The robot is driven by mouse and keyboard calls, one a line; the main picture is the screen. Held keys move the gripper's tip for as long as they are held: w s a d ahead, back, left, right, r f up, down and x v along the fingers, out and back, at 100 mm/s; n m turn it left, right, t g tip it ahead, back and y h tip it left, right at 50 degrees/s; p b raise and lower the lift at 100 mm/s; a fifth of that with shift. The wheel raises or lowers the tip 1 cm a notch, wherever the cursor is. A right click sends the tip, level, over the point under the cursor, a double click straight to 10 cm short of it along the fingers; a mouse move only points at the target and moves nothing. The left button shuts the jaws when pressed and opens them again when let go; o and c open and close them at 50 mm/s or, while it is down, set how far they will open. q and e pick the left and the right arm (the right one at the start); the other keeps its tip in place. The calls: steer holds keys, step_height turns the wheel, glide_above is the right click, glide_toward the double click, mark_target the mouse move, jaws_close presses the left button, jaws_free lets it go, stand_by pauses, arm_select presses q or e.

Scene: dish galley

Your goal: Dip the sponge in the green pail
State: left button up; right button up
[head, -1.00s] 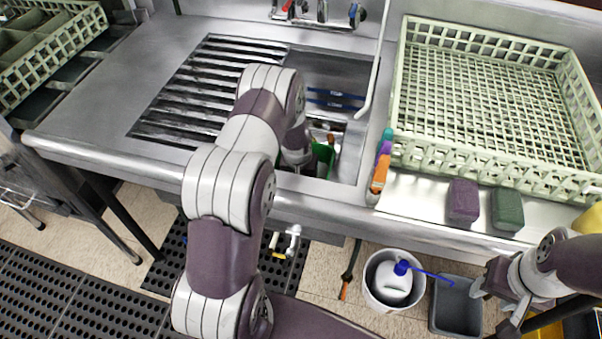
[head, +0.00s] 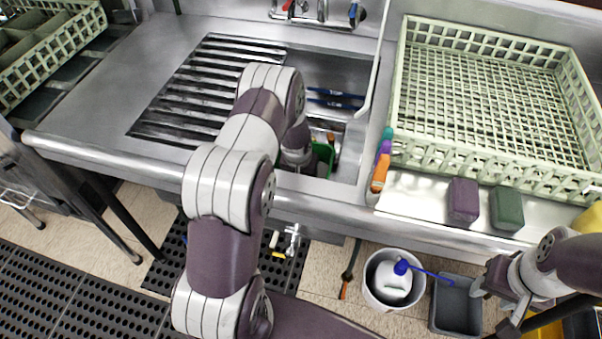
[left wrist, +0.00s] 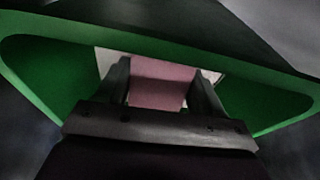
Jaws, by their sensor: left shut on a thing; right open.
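The green pail (head: 325,154) stands in the sink, mostly hidden behind my left arm in the head view. In the left wrist view its green walls (left wrist: 45,75) surround the fingers on both sides. My left gripper (left wrist: 160,78) is shut on a pink sponge (left wrist: 161,88), which sits between the two dark fingers within the pail's opening. How deep the sponge is, and whether it touches liquid, I cannot tell. My right gripper (head: 493,304) is open and empty at the lower right, in front of the counter edge.
A pale green dish rack (head: 398,105) stands on the counter at right. A purple block (head: 463,200) and a dark green block (head: 506,209) lie before it. Colored bottles (head: 381,172) stand at the sink's right edge. A white bucket (head: 372,295) and grey bin (head: 455,312) stand on the floor.

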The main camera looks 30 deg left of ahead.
arm_select(q)
step_height(320, 180, up, 13)
steer(key=p, duration=1)
steer(key=shift+f, duration=0.2)
stand_by(0.6)
